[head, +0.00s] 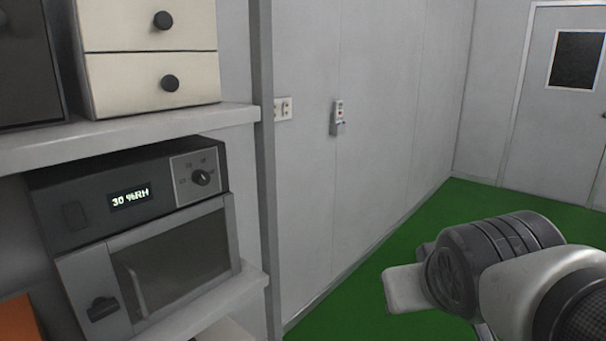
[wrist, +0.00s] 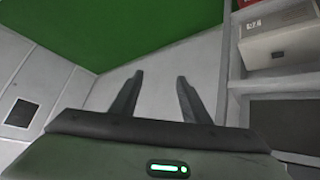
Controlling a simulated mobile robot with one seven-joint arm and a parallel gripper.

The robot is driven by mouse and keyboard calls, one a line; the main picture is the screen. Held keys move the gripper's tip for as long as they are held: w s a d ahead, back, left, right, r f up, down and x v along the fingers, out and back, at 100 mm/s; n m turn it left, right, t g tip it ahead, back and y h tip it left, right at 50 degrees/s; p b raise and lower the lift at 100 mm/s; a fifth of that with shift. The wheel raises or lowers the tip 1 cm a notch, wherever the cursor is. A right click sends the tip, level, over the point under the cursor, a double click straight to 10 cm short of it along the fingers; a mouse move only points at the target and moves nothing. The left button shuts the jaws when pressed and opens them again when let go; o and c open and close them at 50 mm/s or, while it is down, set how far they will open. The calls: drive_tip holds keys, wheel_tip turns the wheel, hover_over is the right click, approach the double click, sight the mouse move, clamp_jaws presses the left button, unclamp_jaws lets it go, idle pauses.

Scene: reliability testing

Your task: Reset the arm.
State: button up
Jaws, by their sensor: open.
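My arm comes in from the lower right in the head view, held up in free air over the green floor. In the head view its fingertips are mostly hidden behind the wrist. In the wrist view my gripper (wrist: 158,85) shows two dark fingers spread apart with nothing between them. Grey wall and green floor show beyond the fingers. No object touches the gripper.
A grey shelf (head: 240,117) at left holds a cream drawer unit (head: 120,63) above and a humidity chamber (head: 78,225) reading "30 %RH" below. A small device (head: 338,118) and a socket plate (head: 283,109) are on the wall. Green floor (head: 385,236) is clear before a door (head: 545,150).

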drive_tip(key=s+a+g+y+p, duration=0.1)
drive_tip(key=s+a+g+p, duration=0.15)
drive_tip(key=s, duration=0.55)
wheel_tip(320, 180, up, 17)
drive_tip(key=p, duration=1.7)
drive_tip(key=shift+w+a+m, duration=0.15)
drive_tip(key=shift+w+m, duration=0.2)
drive_tip(key=shift+m, duration=0.05)
drive_tip(key=shift+g, duration=0.25)
